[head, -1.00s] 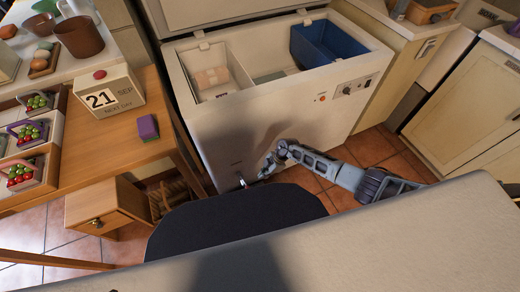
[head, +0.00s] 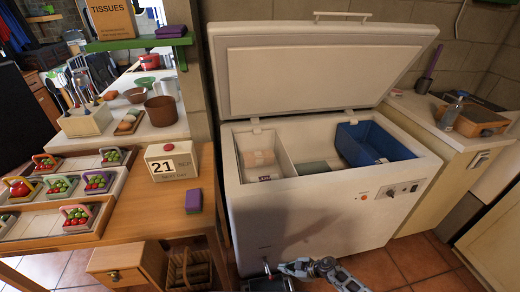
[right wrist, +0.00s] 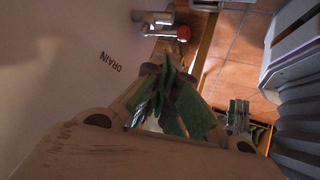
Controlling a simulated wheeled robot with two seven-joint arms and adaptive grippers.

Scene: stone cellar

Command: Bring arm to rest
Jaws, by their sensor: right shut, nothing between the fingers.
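My right gripper (head: 284,267) is low in front of the white chest freezer (head: 300,225), at the bottom edge of the head view. It is shut and empty. In the right wrist view its fingers (right wrist: 166,85) come together in front of the freezer's pale wall, beside the word DRAIN. A metal drain tap with a red end (right wrist: 183,33) is beyond the fingertips. I cannot tell from these views how far apart they are. My left gripper is not in view.
The freezer lid (head: 320,70) stands open; a blue bin (head: 372,150) is inside. At left a wooden table (head: 165,205) holds a calendar block (head: 172,162), a purple-and-green sponge (head: 193,201) and small baskets. A counter (head: 425,115) stands at right. Tiled floor (head: 415,258) shows at lower right.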

